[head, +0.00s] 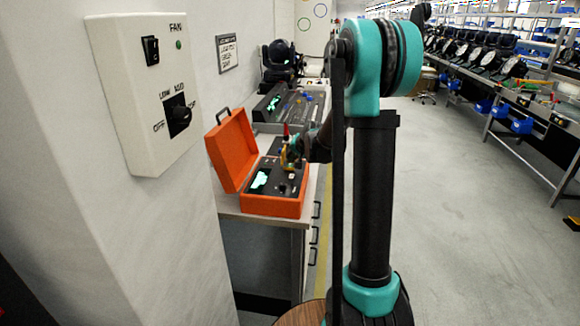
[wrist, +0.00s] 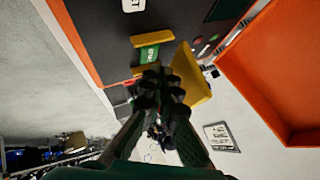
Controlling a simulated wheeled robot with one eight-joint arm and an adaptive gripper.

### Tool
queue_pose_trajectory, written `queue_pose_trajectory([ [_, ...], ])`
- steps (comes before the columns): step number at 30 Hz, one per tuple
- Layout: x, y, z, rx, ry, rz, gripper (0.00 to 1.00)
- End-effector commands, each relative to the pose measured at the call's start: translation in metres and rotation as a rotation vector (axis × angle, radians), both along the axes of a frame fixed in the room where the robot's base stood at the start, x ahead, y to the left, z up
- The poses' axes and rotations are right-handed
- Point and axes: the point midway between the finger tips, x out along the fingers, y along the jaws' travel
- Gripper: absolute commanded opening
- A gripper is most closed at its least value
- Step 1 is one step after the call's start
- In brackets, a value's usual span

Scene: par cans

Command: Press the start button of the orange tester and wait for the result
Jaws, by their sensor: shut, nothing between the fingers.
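The orange tester (head: 271,206) stands open on a bench in the head view, its lid (head: 232,150) raised at the left. A lit display (head: 260,180) shows on its dark panel; I cannot read it. In the wrist view the dark panel (wrist: 100,45) fills the top. On it is a green piece (wrist: 149,54) with pale lettering beside yellow parts (wrist: 152,40). My gripper (wrist: 162,88) is shut and empty, its tips close below the green piece; I cannot tell if they touch. In the head view my arm hides part of the panel's right side.
The lid (wrist: 270,75) stands close on the right in the wrist view. A wall panel with a fan switch (head: 150,90) is at the left in the head view. Another grey case (head: 285,105) lies behind the tester. The floor at right is clear before a long workbench (head: 500,90).

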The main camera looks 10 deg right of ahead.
Motion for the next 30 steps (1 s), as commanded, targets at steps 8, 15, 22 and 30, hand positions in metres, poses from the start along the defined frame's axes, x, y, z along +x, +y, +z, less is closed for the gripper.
queue_pose_trajectory([
  [8, 0.0, 0.0, 0.0, 0.0, 0.0, 0.0, 0.0],
  [15, -0.0001, 0.0, -0.0003, 0.0, 0.0, 0.0, 0.0],
  [22, 0.0, 0.0001, -0.0067, 0.0, 0.0, 0.0, 0.0],
  [30, 0.0, 0.0001, -0.0084, 0.0, 0.0, 0.0, 0.0],
])
